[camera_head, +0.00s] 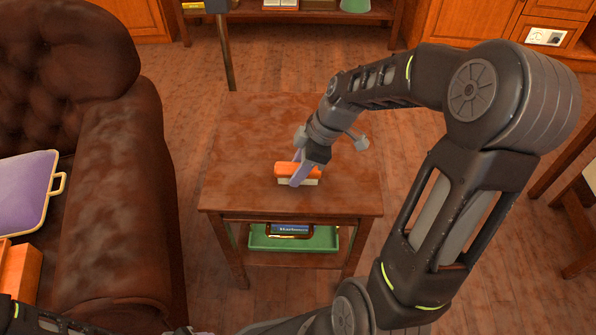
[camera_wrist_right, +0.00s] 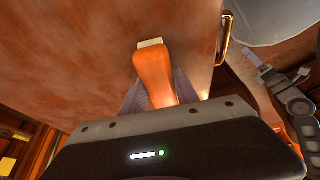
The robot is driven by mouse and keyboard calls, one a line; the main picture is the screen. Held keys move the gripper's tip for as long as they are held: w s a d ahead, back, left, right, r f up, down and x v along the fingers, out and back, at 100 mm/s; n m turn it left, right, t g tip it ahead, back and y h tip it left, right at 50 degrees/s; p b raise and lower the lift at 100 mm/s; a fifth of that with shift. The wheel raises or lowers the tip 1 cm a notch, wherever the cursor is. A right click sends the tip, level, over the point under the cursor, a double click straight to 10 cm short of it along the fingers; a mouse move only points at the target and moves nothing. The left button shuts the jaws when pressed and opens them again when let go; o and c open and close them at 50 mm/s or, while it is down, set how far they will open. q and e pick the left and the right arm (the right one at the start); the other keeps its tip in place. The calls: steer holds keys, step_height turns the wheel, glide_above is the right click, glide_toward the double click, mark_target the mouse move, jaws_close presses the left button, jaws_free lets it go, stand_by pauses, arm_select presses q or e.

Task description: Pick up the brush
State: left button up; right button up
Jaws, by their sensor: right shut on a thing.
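The brush (camera_head: 284,169) has an orange top and a pale underside. It lies on the top of the small wooden side table (camera_head: 244,140), near the table's front middle. My right gripper (camera_head: 299,176) reaches down over it with its fingers on either side and is shut on it. In the right wrist view the brush (camera_wrist_right: 153,72) points away from the gripper (camera_wrist_right: 158,92), between the two fingers. I cannot tell whether the brush touches the tabletop. My left gripper is not seen clearly; only part of my left arm shows at the bottom left.
A green tray (camera_head: 262,240) with a dark labelled box (camera_head: 290,231) sits on the table's lower shelf. A brown leather sofa (camera_head: 112,215) stands close on the left, with a purple tray (camera_head: 25,190) on it. The tabletop around the brush is clear.

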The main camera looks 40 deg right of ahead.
jaws_close()
steer(key=shift+r+p, duration=0.4)
steer(key=shift+p, duration=0.1)
step_height(320, 180, up, 10)
steer(key=shift+f+p, duration=0.1)
steer(key=shift+p, duration=1)
